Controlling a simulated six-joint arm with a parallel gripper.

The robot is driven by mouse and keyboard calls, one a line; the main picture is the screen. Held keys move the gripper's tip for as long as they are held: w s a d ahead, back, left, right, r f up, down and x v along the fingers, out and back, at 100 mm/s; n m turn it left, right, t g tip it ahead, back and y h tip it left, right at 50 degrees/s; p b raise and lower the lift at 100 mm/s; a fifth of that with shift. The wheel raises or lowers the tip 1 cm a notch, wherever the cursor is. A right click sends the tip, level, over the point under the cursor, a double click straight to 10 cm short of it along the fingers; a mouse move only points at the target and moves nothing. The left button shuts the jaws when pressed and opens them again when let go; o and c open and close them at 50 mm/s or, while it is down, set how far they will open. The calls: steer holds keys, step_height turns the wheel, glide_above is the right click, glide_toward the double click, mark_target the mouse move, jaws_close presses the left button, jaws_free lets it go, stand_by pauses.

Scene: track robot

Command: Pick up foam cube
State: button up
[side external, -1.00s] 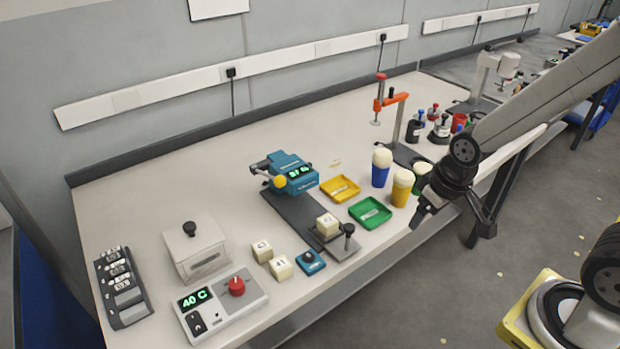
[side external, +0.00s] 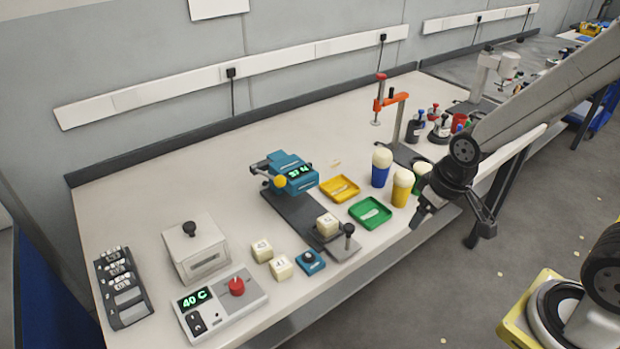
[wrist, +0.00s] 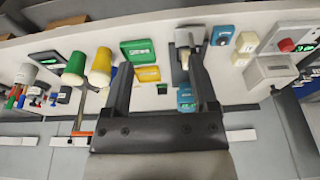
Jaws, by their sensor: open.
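Several-sided cream foam cubes with dark labels sit on the bench. Two (side external: 262,250) (side external: 281,266) stand side by side left of a small blue button box, and a third cube (side external: 327,224) rests on the near end of a dark rail plate. The loose pair also shows in the wrist view (wrist: 246,41), at upper right. My gripper (side external: 450,218) is open and empty over the bench's front edge, to the right of all the cubes and apart from them. Its two fingers spread in the wrist view (wrist: 160,68), and the right finger partly hides the rail plate.
A blue device (side external: 291,172) stands at the rail's far end. Yellow (side external: 340,188) and green (side external: 371,213) trays, a blue cup (side external: 381,168) and a yellow cup (side external: 402,188) lie between cubes and gripper. A heater box (side external: 220,305) and lidded box (side external: 196,249) stand left. The bench's back is clear.

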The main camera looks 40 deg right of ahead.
steer(key=shift+o, duration=1.4)
steer(key=n+g+y, duration=0.1)
steer(key=n+g, duration=0.1)
steer(key=n, duration=1.5)
glide_above(331, 218)
steer(key=s, duration=0.1)
steer(key=f, duration=0.7)
steer(key=shift+d, duration=0.25)
steer(key=shift+w+a+f+n+g, duration=0.2)
steer(key=shift+w+f+n+g, duration=0.1)
steer(key=shift+w+f+n, duration=0.2)
